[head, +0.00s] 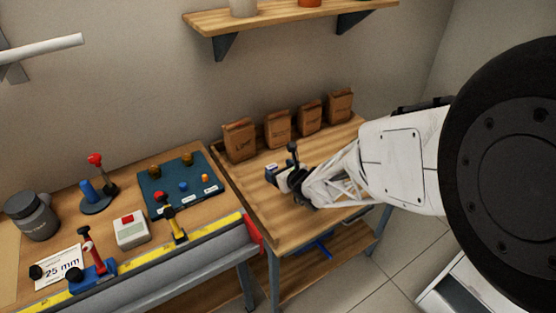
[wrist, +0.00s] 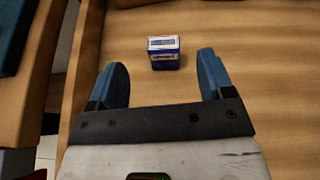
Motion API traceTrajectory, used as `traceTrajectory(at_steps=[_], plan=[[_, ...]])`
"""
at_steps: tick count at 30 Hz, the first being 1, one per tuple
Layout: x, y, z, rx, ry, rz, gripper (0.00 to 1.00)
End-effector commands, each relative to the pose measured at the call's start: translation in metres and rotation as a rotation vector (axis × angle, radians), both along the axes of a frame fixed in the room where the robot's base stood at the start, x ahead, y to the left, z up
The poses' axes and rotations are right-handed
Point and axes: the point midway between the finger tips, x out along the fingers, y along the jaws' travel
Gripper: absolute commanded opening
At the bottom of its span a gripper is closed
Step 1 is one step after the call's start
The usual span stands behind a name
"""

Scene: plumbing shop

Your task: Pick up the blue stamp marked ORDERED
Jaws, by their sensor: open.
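A small block with blue sides and a white label band (wrist: 164,57) stands on the wooden bench top in the wrist view; its lettering is too small to read. It looks like the blue stamp. In the head view a small blue and white block (head: 271,171) shows just left of my gripper (head: 288,178), partly hard to make out. In the wrist view my gripper (wrist: 160,80) is open and empty, its two blue fingers spread wide. The block sits just beyond the fingertips, roughly centred between them, and seems apart from both.
Several brown paper bags (head: 278,129) stand along the bench's back edge. On the left bench are a blue board with knobs (head: 180,184), a white box with a red button (head: 131,231) and a grey jar (head: 32,217). The wood around the block is clear.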

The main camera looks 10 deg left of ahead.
Motion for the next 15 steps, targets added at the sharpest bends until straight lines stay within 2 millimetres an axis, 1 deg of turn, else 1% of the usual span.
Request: traceTrajectory(at_steps=[1,3,6,15], plan=[[0.001,0.002,-0.008,0.013,0.018,-0.021,0.74],[0.002,0.003,-0.016,0.027,0.036,-0.043,0.74],[0.002,0.004,-0.022,0.039,0.05,-0.063,0.74],[0.002,0.003,-0.023,0.041,0.053,-0.068,0.74]])
